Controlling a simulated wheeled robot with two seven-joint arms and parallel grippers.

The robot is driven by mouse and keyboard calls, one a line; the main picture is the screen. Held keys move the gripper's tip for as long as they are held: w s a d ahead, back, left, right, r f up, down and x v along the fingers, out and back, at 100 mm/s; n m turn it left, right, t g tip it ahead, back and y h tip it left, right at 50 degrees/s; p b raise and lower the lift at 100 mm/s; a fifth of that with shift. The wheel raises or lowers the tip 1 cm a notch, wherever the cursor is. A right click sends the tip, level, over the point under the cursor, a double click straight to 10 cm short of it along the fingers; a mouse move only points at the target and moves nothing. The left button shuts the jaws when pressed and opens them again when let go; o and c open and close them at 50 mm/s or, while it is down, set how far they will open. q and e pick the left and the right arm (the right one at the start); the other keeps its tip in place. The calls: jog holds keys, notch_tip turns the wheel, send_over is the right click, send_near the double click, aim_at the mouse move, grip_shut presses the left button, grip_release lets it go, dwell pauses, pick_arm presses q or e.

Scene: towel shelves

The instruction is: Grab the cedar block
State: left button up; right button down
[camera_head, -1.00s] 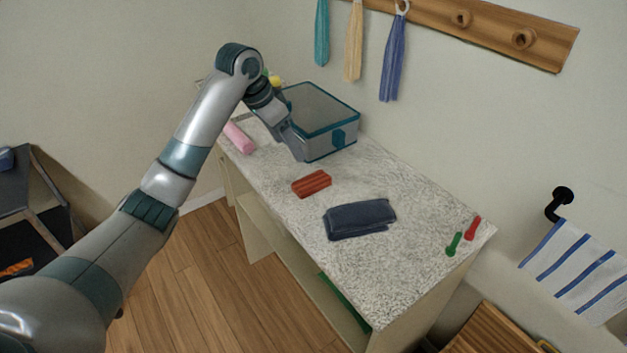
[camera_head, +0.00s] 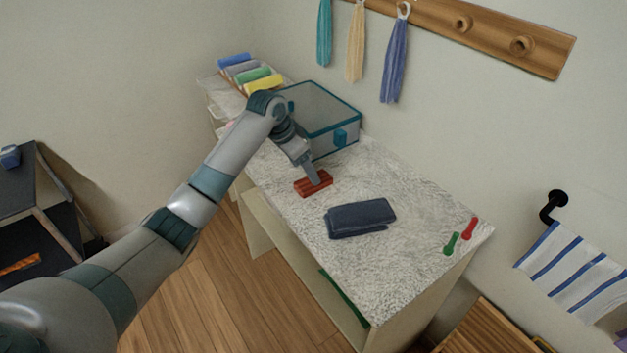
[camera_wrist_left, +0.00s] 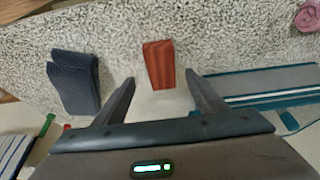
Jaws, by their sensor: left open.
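The cedar block (camera_head: 313,184) is a small red-brown block lying on the speckled tabletop, left of the dark folded cloth. My left gripper (camera_head: 314,181) is at the block in the head view, its tip overlapping the block's back edge. In the left wrist view the left gripper (camera_wrist_left: 163,84) is open, with its two fingers spread. The cedar block (camera_wrist_left: 159,64) shows between and beyond the fingertips, apart from both. My right gripper is not in view.
The dark folded cloth (camera_head: 360,218) lies right of the block. A clear bin with teal edges (camera_head: 320,110) stands behind it. Green (camera_head: 451,244) and red (camera_head: 469,229) small items lie near the right edge. The front middle of the tabletop is bare.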

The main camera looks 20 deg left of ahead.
aim_at(304, 187)
pick_arm(q)
jog(key=shift+w+d+f, duration=0.2)
jog(key=shift+f, duration=0.45)
jog(key=shift+w+d+f+p, duration=0.1)
jog(key=shift+f+p, duration=0.15)
jog(key=shift+p, duration=0.1)
jog(key=p+x, duration=0.1)
jog(key=x, duration=0.2)
jog(key=shift+w+f+p, duration=0.2)
jog(key=shift+f+p, duration=0.1)
jog(key=shift+w+d+f, duration=0.1)
jog(key=shift+w+f, duration=0.05)
jog(key=shift+f, duration=0.25)
jog(key=c, duration=1.2)
